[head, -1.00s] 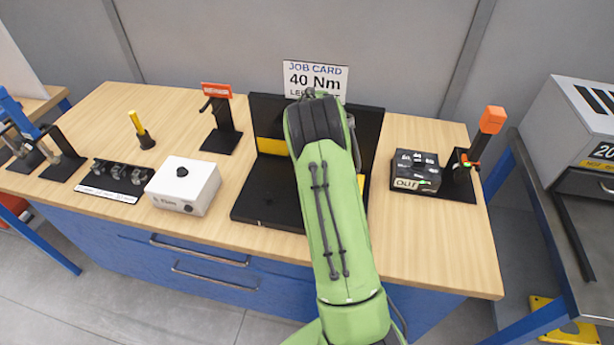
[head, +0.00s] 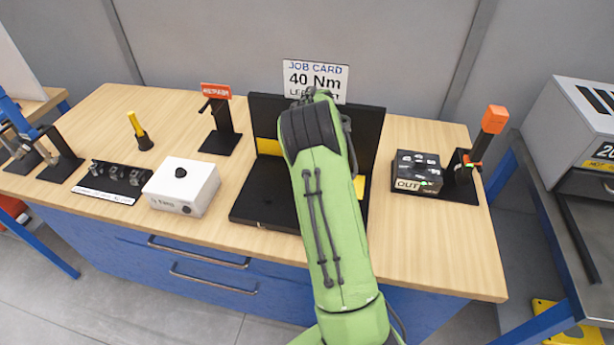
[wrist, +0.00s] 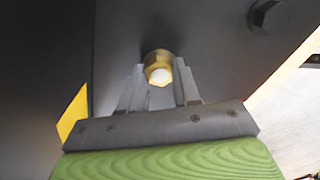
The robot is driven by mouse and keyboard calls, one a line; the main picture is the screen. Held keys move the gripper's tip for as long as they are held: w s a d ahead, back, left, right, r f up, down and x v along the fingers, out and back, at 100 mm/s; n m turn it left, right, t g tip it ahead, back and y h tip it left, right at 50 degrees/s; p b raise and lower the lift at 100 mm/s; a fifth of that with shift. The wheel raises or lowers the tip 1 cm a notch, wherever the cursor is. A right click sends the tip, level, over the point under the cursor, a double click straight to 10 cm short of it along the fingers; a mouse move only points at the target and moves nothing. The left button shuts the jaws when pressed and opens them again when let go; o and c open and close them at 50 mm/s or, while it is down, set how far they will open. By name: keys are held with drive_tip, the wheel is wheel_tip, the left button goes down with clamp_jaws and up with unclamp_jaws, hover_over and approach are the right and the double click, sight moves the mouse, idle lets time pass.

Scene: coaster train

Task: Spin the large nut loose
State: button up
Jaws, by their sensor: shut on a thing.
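In the wrist view, a brass-coloured hex nut (wrist: 157,60) with a pale round end at its centre sits against a dark plate (wrist: 215,45). My gripper (wrist: 159,85) is shut on the nut, with one grey finger on each side of it. In the head view, my green arm reaches over the black fixture (head: 262,205) on the bench and hides the nut and the gripper's fingertips.
A dark bolt head (wrist: 265,15) stands out from the plate at the upper right. On the bench are a white box (head: 183,188), a black OUT box (head: 417,172), a red-topped stand (head: 219,120) and a job card reading 40 Nm (head: 315,78). The bench's front right is clear.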

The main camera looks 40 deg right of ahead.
drive_tip(key=shift+s+f, duration=0.1)
drive_tip(key=o, duration=1.1)
drive_tip(key=shift+c, duration=0.2)
wheel_tip(320, 180, up, 16)
drive_tip(key=p, duration=0.3)
drive_tip(key=shift+f, duration=0.1)
